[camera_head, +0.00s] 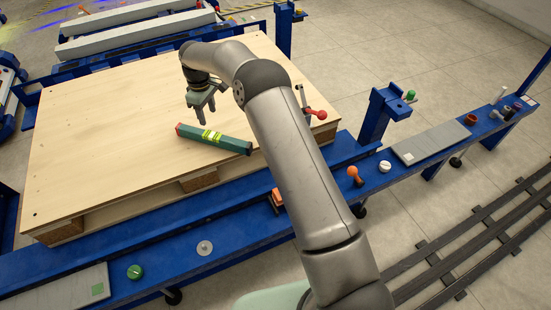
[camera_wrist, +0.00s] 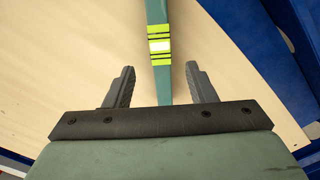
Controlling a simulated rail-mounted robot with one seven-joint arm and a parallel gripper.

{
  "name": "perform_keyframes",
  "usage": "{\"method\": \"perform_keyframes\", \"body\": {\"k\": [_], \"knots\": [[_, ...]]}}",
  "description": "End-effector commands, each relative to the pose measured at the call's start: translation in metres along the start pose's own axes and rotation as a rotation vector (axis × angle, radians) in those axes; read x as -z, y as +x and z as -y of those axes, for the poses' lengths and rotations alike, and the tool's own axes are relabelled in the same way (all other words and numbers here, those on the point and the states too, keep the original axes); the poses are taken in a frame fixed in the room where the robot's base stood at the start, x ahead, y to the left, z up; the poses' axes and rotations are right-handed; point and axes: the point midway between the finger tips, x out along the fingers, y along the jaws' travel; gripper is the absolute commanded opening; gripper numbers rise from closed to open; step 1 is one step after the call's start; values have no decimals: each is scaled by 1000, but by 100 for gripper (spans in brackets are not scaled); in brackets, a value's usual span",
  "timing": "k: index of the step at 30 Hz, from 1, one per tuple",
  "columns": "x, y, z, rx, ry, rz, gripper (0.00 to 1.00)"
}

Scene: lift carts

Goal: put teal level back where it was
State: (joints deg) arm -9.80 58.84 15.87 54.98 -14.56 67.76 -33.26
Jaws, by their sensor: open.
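The teal level (camera_head: 214,138) lies on the wooden pallet top (camera_head: 110,130) near its front right edge, with a reddish left end and a yellow-green band around the vial. My gripper (camera_head: 204,108) is open and empty above the level, a little behind its middle in the head view. In the wrist view the level (camera_wrist: 159,60) runs lengthwise between the two open fingers of my gripper (camera_wrist: 162,88), with the bright band beyond the fingertips. The level's near end is hidden behind the gripper body in the wrist view.
A red-knobbed handle (camera_head: 320,113) stands at the pallet's right corner. The blue front rail (camera_head: 235,233) carries an orange knob (camera_head: 354,172), a green knob (camera_head: 134,271), a metal disc (camera_head: 204,247) and a grey plate (camera_head: 432,143). Much of the pallet's left side is clear.

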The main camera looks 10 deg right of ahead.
Motion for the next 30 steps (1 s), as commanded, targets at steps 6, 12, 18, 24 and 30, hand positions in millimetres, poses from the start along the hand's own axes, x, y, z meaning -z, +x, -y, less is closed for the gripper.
{"method": "perform_keyframes", "body": {"k": [6, 12, 18, 24, 30], "knots": [[-41, -50, 14, -20, 85, 16, 51], [-144, -113, 59, -42, 302, 48, 51], [-264, -142, 130, -46, 571, 62, 51], [-361, -133, 212, -23, 824, 56, 51], [-403, -116, 258, 1, 953, 50, 51]]}}
